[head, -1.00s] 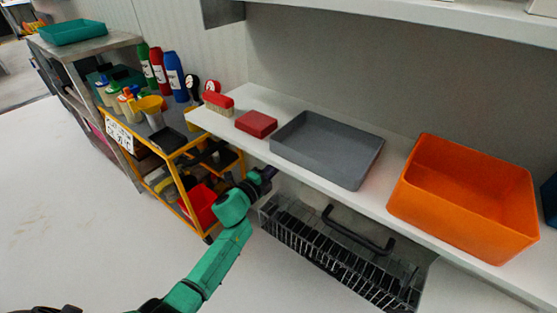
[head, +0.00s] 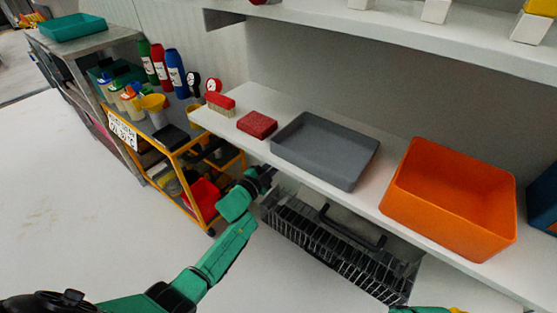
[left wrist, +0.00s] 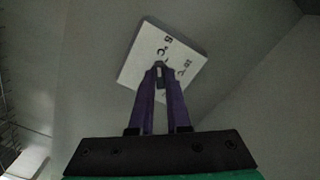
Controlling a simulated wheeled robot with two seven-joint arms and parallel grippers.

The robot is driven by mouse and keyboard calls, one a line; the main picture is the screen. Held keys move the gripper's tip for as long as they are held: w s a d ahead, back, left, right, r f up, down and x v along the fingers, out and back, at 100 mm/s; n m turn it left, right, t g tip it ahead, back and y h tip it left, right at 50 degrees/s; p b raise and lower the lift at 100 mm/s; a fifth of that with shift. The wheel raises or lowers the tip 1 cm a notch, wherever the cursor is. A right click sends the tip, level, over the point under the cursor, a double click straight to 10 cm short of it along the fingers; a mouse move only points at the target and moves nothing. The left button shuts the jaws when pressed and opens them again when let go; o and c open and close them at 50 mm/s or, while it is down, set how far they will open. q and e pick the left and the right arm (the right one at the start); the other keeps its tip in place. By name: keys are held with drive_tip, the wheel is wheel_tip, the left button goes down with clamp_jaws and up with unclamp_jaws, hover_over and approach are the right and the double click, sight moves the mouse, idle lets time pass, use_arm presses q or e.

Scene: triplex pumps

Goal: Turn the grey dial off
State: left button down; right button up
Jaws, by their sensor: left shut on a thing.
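In the left wrist view, the grey dial (left wrist: 160,75) sits on a white square plate (left wrist: 146,52) with dark printed marks, partly hidden by my fingers. My left gripper (left wrist: 159,68) has its purple fingers shut on the dial. In the head view, my left gripper (head: 268,174) reaches under the front edge of the white shelf; the dial and plate are hidden there.
A wire rack (head: 335,250) with a black handle is below. A yellow cart (head: 178,150) stands left.

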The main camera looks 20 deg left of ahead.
use_arm(q)
drive_tip(key=shift+f, duration=0.1)
drive_tip(key=c, duration=0.9)
unclamp_jaws()
drive_tip(key=p+v, duration=0.3)
drive_tip(key=v, duration=1.1)
drive_tip(key=shift+s, duration=0.3)
use_arm(e)
wheel_tip(320, 180, down, 8)
drive_tip(key=s+d, duration=0.1)
drive_tip(key=shift+s+d, duration=0.2)
drive_tip(key=shift+s, duration=0.05)
use_arm(q)
drive_tip(key=shift+a, duration=0.1)
use_arm(e)
drive_tip(key=shift+f, duration=0.1)
